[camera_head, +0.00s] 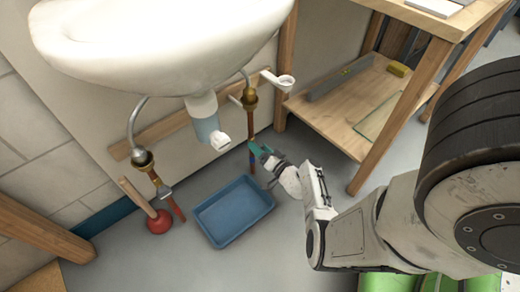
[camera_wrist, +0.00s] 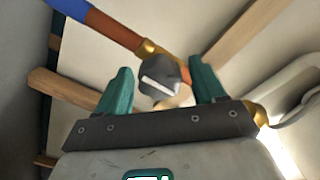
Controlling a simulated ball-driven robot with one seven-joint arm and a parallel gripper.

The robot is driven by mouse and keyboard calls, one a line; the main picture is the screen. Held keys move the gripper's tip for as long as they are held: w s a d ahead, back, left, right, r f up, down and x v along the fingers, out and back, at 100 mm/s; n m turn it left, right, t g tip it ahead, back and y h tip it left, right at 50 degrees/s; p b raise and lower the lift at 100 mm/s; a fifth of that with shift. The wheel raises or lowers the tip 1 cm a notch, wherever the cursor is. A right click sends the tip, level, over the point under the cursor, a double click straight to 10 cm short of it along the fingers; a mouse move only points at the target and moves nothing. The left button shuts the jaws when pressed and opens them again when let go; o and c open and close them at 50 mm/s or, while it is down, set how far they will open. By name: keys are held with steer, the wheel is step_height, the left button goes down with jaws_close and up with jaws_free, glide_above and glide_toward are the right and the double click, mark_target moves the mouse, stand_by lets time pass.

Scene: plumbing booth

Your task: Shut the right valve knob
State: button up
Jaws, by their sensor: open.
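The right valve knob (camera_wrist: 160,76) is a grey knob on a brass fitting of the copper pipe in the wrist view. My gripper (camera_wrist: 162,66) is open, with one teal finger on each side of the knob. I cannot tell whether either finger touches it. In the head view my gripper (camera_head: 261,150) is at the lower part of the right copper pipe (camera_head: 251,127), under the sink. There the gripper hides the right knob. The left valve (camera_head: 164,191) sits on the other copper pipe, to the left.
The white sink (camera_head: 160,45) hangs above, with its drain trap (camera_head: 206,122) left of my gripper. A blue tray (camera_head: 233,211) lies on the floor below. A red plunger (camera_head: 159,221) stands at left. A wooden bench (camera_head: 365,110) is close on the right.

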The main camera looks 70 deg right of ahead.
steer(key=shift+c, duration=0.5)
steer(key=c, duration=0.9)
